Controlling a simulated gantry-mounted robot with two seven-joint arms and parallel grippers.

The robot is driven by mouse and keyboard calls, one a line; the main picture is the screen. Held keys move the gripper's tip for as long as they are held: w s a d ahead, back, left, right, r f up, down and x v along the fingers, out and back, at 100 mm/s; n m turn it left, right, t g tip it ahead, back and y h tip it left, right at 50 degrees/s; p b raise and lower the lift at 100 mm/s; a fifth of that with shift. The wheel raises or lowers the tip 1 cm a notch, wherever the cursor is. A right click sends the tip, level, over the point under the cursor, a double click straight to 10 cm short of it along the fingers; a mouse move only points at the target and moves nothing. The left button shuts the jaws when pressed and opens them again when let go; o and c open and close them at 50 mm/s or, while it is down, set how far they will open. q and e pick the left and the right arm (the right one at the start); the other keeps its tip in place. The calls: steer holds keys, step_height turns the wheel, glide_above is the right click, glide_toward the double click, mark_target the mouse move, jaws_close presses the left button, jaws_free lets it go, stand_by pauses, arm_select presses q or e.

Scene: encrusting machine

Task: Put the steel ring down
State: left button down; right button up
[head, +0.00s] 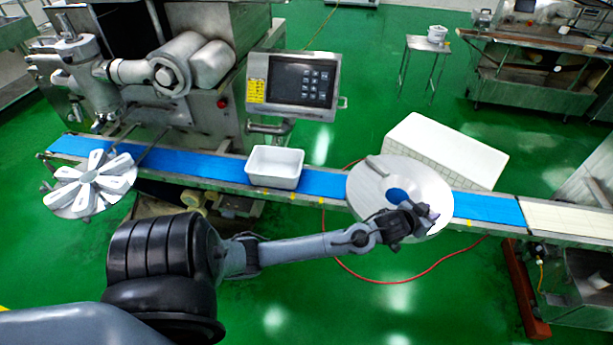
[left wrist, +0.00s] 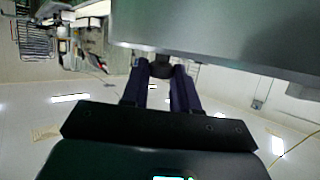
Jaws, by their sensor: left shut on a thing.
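The steel ring (head: 437,185) is a wide, flat grey disc with a central hole, where blue shows through. In the head view it is over the blue conveyor belt (head: 322,183), right of centre. A short grey bar stands on its far left part. My left gripper (head: 425,216) is at the ring's near right part. In the left wrist view its two dark fingers (left wrist: 161,88) are closed on a small dark piece at the edge of a broad grey surface (left wrist: 220,35), which looks like the ring. I cannot tell whether the ring touches the belt. My right gripper is out of view.
A white bin (head: 275,167) stands on the belt left of the ring. A round plate with several pale petal-shaped pieces (head: 90,184) is at the belt's left end. A control panel (head: 293,85) rises behind the belt. A white box (head: 445,145) is behind the ring.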

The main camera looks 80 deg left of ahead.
arm_select(q)
steer(key=shift+w+a+f+y+b, duration=0.1)
steer(key=shift+a+f+y+b, duration=0.1)
steer(key=shift+a, duration=0.3)
steer(key=shift+w+a+f+y+b, duration=0.1)
steer(key=shift+a+f+b, duration=0.05)
steer(key=shift+a, duration=0.3)
steer(key=shift+a+f, duration=0.25)
steer(key=shift+a, duration=0.25)
steer(key=s+a+f+b, duration=0.1)
steer(key=a+f+b, duration=0.1)
steer(key=a+f, duration=0.8)
steer(key=shift+s+a+f, duration=0.25)
steer(key=shift+s+a, duration=0.15)
steer(key=shift+a, duration=0.05)
steer(key=shift+f, duration=0.1)
steer(key=c, duration=0.9)
jaws_free()
steer(key=shift+f, duration=0.1)
steer(key=shift+o, duration=0.2)
